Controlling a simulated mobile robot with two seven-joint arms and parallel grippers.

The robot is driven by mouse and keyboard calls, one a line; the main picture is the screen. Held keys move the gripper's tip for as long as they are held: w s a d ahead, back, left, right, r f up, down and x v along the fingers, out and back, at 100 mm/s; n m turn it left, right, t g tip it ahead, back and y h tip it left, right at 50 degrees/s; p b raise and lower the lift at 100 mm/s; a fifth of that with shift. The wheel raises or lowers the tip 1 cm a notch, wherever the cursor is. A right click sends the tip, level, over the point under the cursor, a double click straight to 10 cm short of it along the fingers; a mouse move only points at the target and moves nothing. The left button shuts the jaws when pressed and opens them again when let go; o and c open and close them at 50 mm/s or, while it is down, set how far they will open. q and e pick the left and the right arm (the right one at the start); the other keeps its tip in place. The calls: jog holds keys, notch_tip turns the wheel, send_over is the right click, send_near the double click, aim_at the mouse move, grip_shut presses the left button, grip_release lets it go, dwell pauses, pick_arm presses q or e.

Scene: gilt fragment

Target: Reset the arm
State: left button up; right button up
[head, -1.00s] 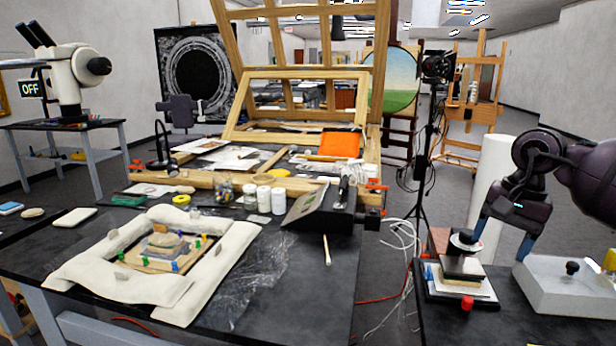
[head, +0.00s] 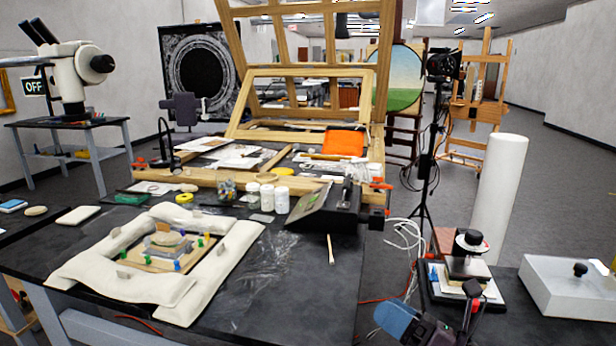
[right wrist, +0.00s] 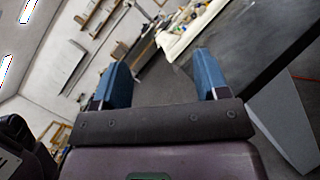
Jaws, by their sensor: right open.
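My right gripper (head: 402,319) shows low at the bottom edge of the head view, in front of the gap between the two black tables. In the right wrist view its two blue fingers (right wrist: 165,68) stand wide apart with nothing between them. The rest of my right arm is mostly out of the head view. My left gripper is not in view.
The black work table (head: 330,285) carries a white padded frame (head: 205,290) around a small fragment. The right table (head: 545,325) holds a small press-like stack (head: 468,268) and a white box (head: 560,285). A white roll (head: 500,200) stands behind.

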jog(key=s+d+f+m+h, duration=0.55)
jog(key=f+m+h, duration=0.2)
jog(key=m, duration=0.65)
jog(key=s+d+f+m+h, duration=0.4)
jog(key=d+f+m+h, duration=0.4)
jog(key=m, duration=0.5)
jog(key=s+f+m+g, duration=0.3)
jog(key=s+m+g, duration=0.1)
jog(key=s, duration=0.4)
jog(key=s+f+m+g+h, duration=0.1)
jog(key=s+f+m+g, duration=0.2)
jog(key=s, duration=0.5)
jog(key=s+f+m+g, duration=0.2)
jog(key=s+m+g, duration=0.25)
jog(key=s, duration=0.35)
jog(key=w+f+t+p, duration=0.3)
jog(key=w+f+t, duration=0.1)
jog(key=w+t, duration=0.5)
jog(key=shift+w+n+t+y, duration=0.35)
jog(key=shift+w+n, duration=0.1)
jog(key=shift+d, duration=0.1)
jog(key=shift+c, duration=0.3)
